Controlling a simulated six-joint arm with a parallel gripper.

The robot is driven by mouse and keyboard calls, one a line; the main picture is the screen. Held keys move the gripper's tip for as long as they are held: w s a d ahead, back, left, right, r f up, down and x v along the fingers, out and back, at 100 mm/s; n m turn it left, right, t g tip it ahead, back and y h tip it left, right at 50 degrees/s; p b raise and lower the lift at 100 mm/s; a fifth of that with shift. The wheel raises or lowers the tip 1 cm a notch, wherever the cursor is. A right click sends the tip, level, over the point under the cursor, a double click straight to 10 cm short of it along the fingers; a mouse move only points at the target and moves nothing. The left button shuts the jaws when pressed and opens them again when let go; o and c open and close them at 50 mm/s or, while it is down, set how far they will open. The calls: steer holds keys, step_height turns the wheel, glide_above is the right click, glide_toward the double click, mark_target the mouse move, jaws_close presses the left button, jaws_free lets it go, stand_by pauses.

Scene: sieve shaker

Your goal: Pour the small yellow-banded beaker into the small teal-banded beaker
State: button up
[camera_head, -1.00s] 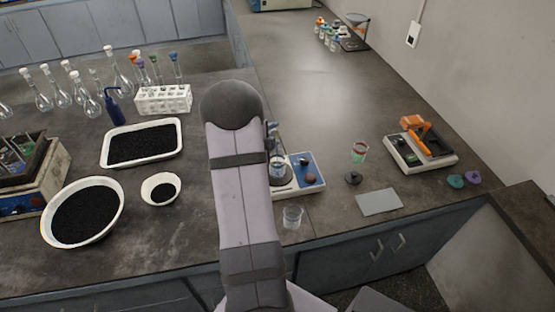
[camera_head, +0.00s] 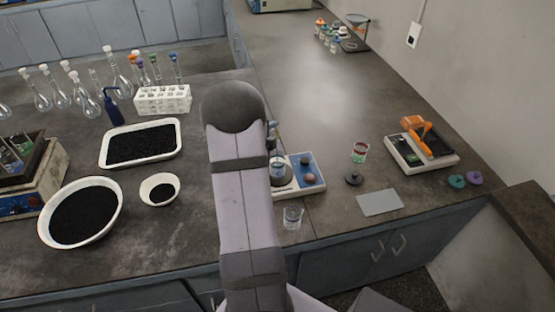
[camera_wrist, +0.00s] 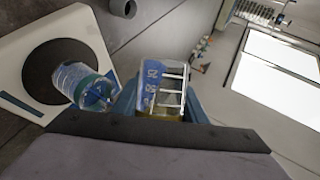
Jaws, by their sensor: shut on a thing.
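In the wrist view my gripper (camera_wrist: 158,105) is shut on a small clear beaker (camera_wrist: 165,80) with printed scale marks and yellow near its base, which I take as the yellow-banded beaker. To the left, apart from it, a clear beaker with a blue-teal tint (camera_wrist: 80,84) is over the dark round plate of a white device; I take it as the teal-banded beaker. Both look tilted in this turned view, and I cannot tell whether anything is flowing.
The blue-and-white stirrer (camera_head: 308,163) stands right of my arm. A clear beaker (camera_head: 292,218) stands near the front edge. A red-and-green-marked beaker (camera_head: 359,152), a grey plate (camera_head: 380,202) and an orange-topped device (camera_head: 420,145) lie further right. Black-filled trays (camera_head: 142,125) stand left.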

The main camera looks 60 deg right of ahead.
steer(key=shift+f+m+t+b, duration=0.45)
steer(key=shift+m+t+b, duration=0.05)
steer(key=shift+b, duration=2.65)
steer(key=shift+s+r+m+t+h+b, duration=0.1)
steer(key=shift+r+m+t+h+b, duration=0.3)
steer(key=shift+b, duration=2.3)
steer(key=shift+r+p, duration=0.25)
steer(key=shift+p, duration=0.8)
steer(key=shift+r+p, duration=0.1)
steer(key=shift+p, duration=1.05)
steer(key=shift+n+g+y+p, duration=0.3)
steer(key=shift+g+p, duration=0.1)
steer(key=shift+p, duration=0.55)
steer(key=p, duration=0.3)
steer(key=shift+f+n+g, duration=0.4)
